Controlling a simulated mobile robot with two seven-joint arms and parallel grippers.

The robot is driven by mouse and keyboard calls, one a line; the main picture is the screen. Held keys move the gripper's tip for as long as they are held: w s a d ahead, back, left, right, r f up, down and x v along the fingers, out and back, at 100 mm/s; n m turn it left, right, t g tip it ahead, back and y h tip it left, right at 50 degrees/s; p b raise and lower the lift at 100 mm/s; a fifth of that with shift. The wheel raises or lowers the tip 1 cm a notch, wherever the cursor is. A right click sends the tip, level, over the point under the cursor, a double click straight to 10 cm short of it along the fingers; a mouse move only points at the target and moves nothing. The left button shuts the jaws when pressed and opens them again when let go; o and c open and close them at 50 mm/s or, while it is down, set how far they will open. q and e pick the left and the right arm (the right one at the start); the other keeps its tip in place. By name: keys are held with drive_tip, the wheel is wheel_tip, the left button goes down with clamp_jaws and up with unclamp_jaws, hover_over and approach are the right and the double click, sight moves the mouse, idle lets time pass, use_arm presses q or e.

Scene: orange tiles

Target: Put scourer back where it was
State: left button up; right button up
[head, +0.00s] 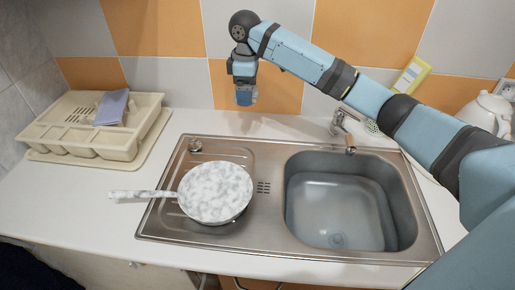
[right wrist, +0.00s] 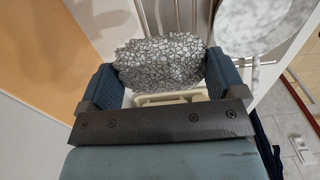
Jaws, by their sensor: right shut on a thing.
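The scourer (right wrist: 160,64), a grey steel-mesh pad, fills the space between the two blue fingers of my right gripper in the right wrist view. My right gripper (head: 245,95) is shut on it. In the head view this gripper points down in front of the orange tiles, above the back of the counter behind the sink unit. The scourer is too small to make out clearly there. My left gripper is not in view.
A speckled pan (head: 215,192) lies on the drainboard of the steel sink (head: 292,248). A cream dish rack (head: 62,128) stands at the left. The tap (head: 343,128), a yellow-edged packet (head: 412,75) and a white kettle (head: 484,112) are at the right. Counter between rack and tap is clear.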

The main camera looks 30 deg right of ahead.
hover_over(249, 150)
wheel_tip(249, 150, down, 15)
drive_tip(key=shift+w+r, duration=0.1)
drive_tip(key=shift+r, duration=0.1)
drive_tip(key=shift+f, duration=2.4)
drive_tip(key=o, duration=0.6)
drive_tip(key=shift+f, duration=0.1)
drive_tip(key=shift+c, duration=0.2)
wheel_tip(249, 150, up, 12)
drive_tip(key=shift+r, duration=0.2)
